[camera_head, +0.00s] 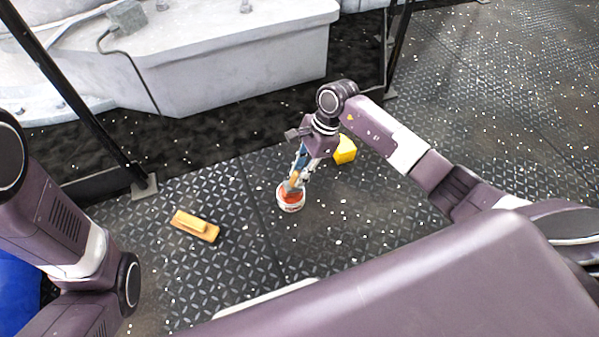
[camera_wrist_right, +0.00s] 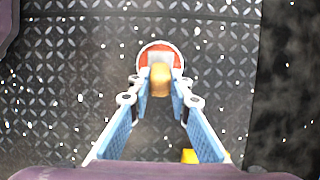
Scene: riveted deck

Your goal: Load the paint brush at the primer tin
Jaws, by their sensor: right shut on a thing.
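The primer tin (camera_head: 291,205) is a small white tin with orange-red inside, standing on the dark riveted deck in the middle of the head view. It also shows at the top middle of the right wrist view (camera_wrist_right: 142,50). My right gripper (camera_head: 297,178) points down over the tin and is shut on the paint brush (camera_wrist_right: 160,82). The brush has a tan handle and a pale lower part, which overlaps the tin's opening. I cannot tell whether its bristles touch the primer. My left arm shows at the left, but its gripper is out of view.
A tan wooden block (camera_head: 195,226) lies on the deck left of the tin. A yellow object (camera_head: 345,150) sits behind and right of the tin, partly behind my right arm. A large pale grey structure (camera_head: 230,65) stands at the back. Dark posts (camera_head: 85,110) rise at the left.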

